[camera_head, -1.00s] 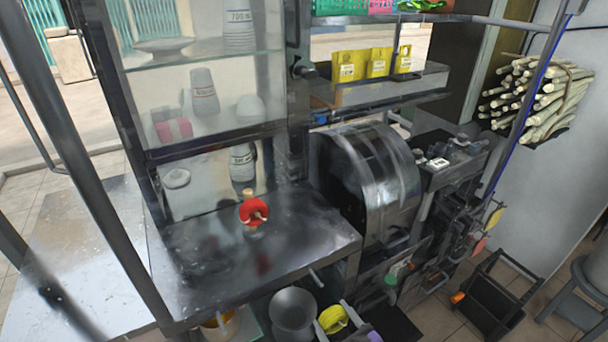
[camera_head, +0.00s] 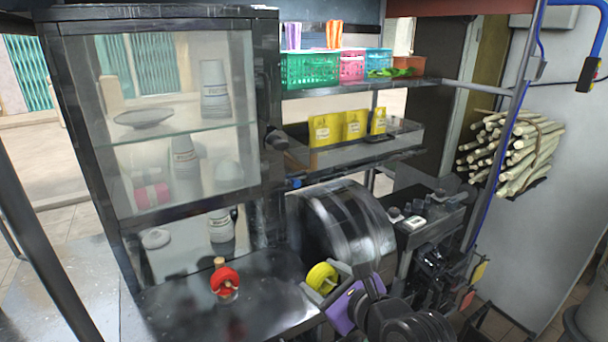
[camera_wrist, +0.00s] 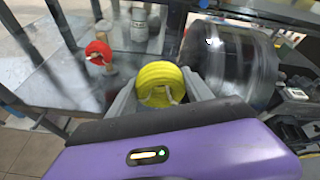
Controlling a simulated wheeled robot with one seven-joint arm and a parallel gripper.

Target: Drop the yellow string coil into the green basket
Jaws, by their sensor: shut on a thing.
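The yellow string coil (camera_head: 322,278) is held between the fingers of my gripper (camera_head: 328,283), above the right end of the metal counter. In the wrist view the coil (camera_wrist: 160,82) sits upright between the two grey fingers (camera_wrist: 163,98). The green basket (camera_head: 310,72) stands on the upper shelf at the back, left of a pink and a teal basket. It is well above and behind my gripper. Its inside is mostly hidden; purple striped and orange items stick up behind or in the baskets.
A red string coil (camera_head: 224,281) on a spool stands on the counter (camera_head: 180,308). A glass cabinet (camera_head: 170,120) is at left. The dark press drum (camera_head: 345,220) is beside my gripper. Sugarcane (camera_head: 510,150) hangs on the right wall.

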